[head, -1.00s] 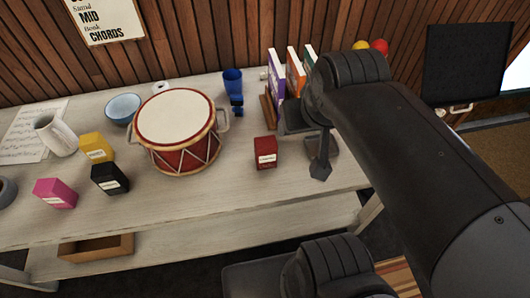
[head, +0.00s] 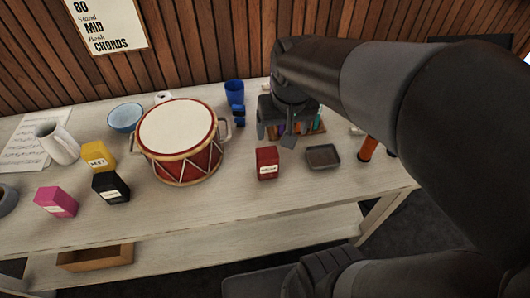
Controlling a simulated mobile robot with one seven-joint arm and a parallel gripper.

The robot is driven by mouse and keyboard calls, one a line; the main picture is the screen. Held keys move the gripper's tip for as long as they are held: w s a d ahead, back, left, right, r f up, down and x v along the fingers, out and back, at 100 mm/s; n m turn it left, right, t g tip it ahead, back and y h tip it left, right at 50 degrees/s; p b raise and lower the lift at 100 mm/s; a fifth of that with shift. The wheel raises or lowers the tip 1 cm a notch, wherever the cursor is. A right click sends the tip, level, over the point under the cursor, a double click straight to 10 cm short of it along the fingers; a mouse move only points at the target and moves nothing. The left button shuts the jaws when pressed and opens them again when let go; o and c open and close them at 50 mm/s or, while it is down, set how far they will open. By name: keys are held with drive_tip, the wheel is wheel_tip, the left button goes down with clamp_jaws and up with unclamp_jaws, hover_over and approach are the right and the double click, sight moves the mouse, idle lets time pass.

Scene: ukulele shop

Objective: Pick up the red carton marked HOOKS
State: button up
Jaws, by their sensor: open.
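A small red carton (head: 267,163) with a white label stands on the pale wooden table (head: 210,207), right of the drum, in the head view. The label print is too small to read surely. My gripper (head: 275,138) is open and empty, pointing down. In the picture its fingertips show just above and behind the carton, apart from it. My gripper hides most of the books in their rack behind it.
A red drum (head: 187,163) stands close left of the carton. A small dark tray (head: 322,157) lies close right. An orange cylinder (head: 368,148) is farther right. Yellow (head: 97,156), black (head: 111,187) and pink (head: 56,202) cartons stand at left. The table front is clear.

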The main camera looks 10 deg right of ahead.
sight(267, 153)
drive_tip(key=w+f+g, duration=0.1)
drive_tip(key=f, duration=0.1)
drive_tip(key=w+a+f, duration=0.1)
drive_tip(key=w+f, duration=0.1)
drive_tip(key=f, duration=0.1)
drive_tip(key=w+a+f+g, duration=0.1)
drive_tip(key=w+f, duration=0.1)
drive_tip(key=shift+a+f+g, duration=0.2)
drive_tip(key=shift+f+g, duration=0.1)
drive_tip(key=shift+f, duration=0.1)
wheel_tip(267, 153, down, 11)
drive_tip(key=shift+r, duration=0.1)
drive_tip(key=shift+c, duration=0.3)
drive_tip(key=c, duration=1.1)
drive_tip(key=shift+w+r, duration=0.1)
drive_tip(key=shift+r, duration=0.1)
drive_tip(key=shift+c, duration=0.2)
